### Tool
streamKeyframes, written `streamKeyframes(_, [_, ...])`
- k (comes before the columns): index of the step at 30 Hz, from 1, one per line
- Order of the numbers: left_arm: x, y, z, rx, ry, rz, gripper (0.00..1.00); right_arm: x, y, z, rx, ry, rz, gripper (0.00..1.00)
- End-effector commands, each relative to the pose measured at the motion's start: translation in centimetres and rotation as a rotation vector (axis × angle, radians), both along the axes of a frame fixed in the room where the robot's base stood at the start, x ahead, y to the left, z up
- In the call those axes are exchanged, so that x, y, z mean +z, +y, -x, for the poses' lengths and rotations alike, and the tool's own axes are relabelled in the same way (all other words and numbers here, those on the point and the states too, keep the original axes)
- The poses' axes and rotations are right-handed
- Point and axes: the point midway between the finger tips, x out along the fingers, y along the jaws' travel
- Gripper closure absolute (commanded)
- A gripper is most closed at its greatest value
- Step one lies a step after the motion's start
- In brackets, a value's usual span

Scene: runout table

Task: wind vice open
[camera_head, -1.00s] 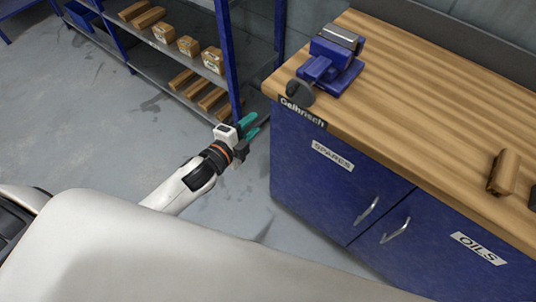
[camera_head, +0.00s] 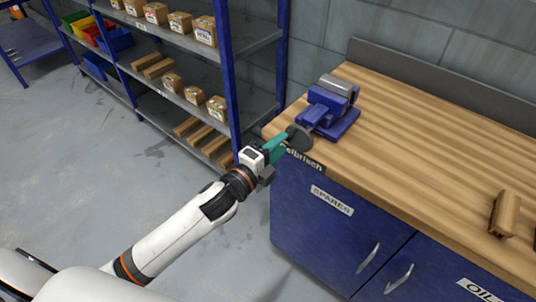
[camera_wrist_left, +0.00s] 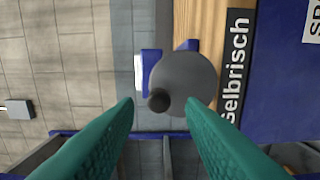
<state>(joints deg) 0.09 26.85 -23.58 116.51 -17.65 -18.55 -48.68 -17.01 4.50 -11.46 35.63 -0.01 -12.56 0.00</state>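The blue vice (camera_head: 328,108) sits on the near left corner of the wooden workbench. Its grey round handwheel (camera_head: 299,138) faces the bench's left front edge. In the left wrist view the handwheel (camera_wrist_left: 198,82) has a dark round knob (camera_wrist_left: 159,99) on its rim. My left gripper (camera_head: 280,146) has teal fingers and is right by the handwheel in the head view. In the wrist view its fingers (camera_wrist_left: 160,110) are apart, with the knob between and beyond their tips; I cannot tell whether they touch it. My right gripper is not in view.
The workbench (camera_head: 420,140) has blue doors with handles below. A wooden block (camera_head: 505,214) lies on its right part. A blue and grey shelf rack (camera_head: 262,105) with boxes stands behind my left arm. The floor at left is clear.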

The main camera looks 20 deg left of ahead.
Motion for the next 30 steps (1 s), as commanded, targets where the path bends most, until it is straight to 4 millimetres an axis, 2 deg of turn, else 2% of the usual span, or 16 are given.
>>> streamKeyframes(4, [0.2,-0.5,-1.3,0.0,-0.002,0.002,0.64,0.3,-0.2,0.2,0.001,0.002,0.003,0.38])
streamKeyframes(11, [0.2,-0.8,-2.2,0.0,-0.014,-0.038,0.64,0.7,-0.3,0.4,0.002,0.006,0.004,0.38])
streamKeyframes(18, [0.4,-0.8,-2.2,-0.003,-0.169,-0.465,0.64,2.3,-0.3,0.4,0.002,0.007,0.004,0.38])
streamKeyframes(23, [0.2,-0.8,-2.2,-0.002,-0.223,-0.615,0.64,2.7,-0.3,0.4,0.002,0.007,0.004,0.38])
streamKeyframes(30, [0.3,-0.8,-2.2,-0.002,-0.364,-1.0,0.64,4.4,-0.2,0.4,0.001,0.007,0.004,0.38])
